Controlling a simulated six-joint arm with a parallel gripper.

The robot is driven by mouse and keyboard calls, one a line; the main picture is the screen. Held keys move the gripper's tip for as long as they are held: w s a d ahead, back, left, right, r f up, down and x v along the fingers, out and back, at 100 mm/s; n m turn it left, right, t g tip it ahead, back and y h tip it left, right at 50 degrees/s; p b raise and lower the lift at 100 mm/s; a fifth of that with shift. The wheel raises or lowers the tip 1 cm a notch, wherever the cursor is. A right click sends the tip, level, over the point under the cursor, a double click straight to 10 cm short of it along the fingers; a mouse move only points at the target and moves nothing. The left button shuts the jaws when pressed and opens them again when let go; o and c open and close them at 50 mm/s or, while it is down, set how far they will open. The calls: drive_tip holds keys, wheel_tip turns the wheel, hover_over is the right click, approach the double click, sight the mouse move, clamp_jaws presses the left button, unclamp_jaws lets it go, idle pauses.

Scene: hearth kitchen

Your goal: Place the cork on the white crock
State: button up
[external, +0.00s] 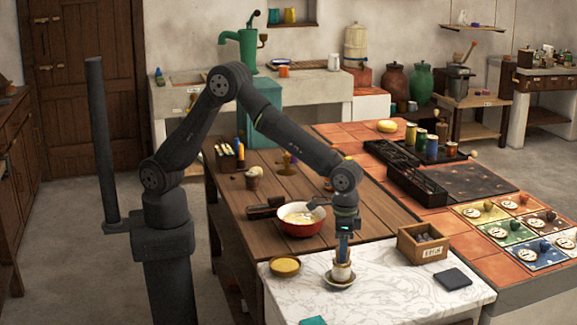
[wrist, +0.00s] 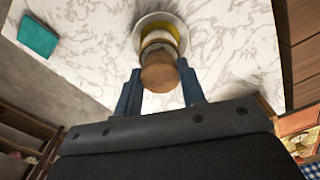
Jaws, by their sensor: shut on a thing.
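My gripper (external: 342,258) points down over the marble top and is shut on the brown cork (wrist: 158,76), one blue finger on each side of it. The white crock (external: 341,273) stands upright on a small dish (external: 328,281), directly below my gripper. In the wrist view the cork lines up with the crock (wrist: 160,37), which has a yellowish band, and covers part of its top. The cork looks at or very close to the crock's mouth; I cannot tell whether they touch. The fingers mostly hide the cork in the external view.
A red bowl (external: 300,228) and a yellow round dish (external: 285,265) are to the left. A wooden box (external: 422,252) and a dark square (external: 453,279) are to the right. A teal square (wrist: 38,37) lies near the marble's edge. Bare marble surrounds the dish.

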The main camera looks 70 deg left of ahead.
drive_tip(key=shift+f, duration=0.15)
drive_tip(key=o, duration=0.9)
drive_tip(key=shift+o, duration=0.2)
wheel_tip(320, 180, up, 12)
drive_tip(key=shift+r, duration=0.2)
drive_tip(key=shift+f, duration=0.15)
